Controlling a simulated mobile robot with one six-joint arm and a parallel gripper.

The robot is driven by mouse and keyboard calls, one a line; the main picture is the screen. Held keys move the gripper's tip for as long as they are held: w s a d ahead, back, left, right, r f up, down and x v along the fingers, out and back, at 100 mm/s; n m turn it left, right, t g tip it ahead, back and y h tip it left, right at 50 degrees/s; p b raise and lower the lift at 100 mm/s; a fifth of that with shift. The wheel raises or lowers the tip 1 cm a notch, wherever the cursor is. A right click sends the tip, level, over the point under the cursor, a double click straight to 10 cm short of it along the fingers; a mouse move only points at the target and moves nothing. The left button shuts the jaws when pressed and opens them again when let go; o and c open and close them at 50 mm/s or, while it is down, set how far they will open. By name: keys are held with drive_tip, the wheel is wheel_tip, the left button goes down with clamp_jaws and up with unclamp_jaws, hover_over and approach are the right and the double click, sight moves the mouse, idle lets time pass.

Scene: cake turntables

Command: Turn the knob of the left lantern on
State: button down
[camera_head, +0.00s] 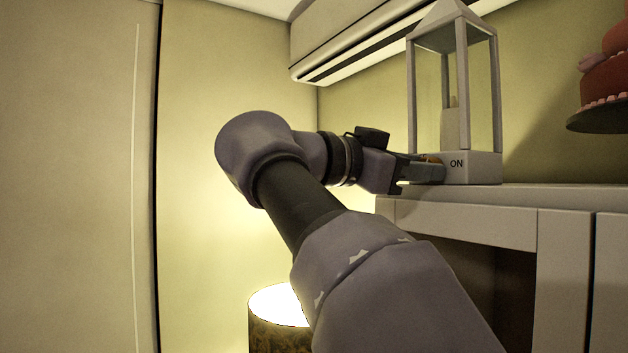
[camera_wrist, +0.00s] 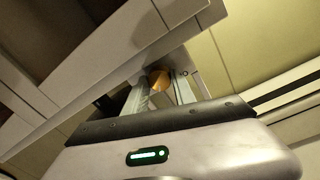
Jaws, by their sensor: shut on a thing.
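A white lantern (camera_head: 482,168) with glass-like sides, a pointed top and a pale candle inside stands at the left end of the shelf top. Its base carries the word "ON". A small orange-brown knob (camera_head: 430,159) is on the left side of the base, mostly covered by my gripper (camera_head: 425,171). The knob (camera_wrist: 158,79) also shows in the wrist view, between the two fingers of my gripper (camera_wrist: 161,90). My gripper is shut on the knob. The knob's exact turn angle is hard to tell. Only one lantern is in view.
The lantern stands on a grey cabinet (camera_head: 562,194) with an open dark compartment below. A red tiered cake (camera_head: 606,80) on a dark stand is to the right. An air conditioner (camera_head: 350,40) hangs above. A lit lamp (camera_head: 280,335) is low, beside my arm.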

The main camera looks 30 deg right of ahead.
drive_tip(key=shift+m+b, duration=0.3)
drive_tip(key=shift+m, duration=0.2)
drive_tip(key=c, duration=1)
unclamp_jaws()
drive_tip(key=shift+c, duration=0.2)
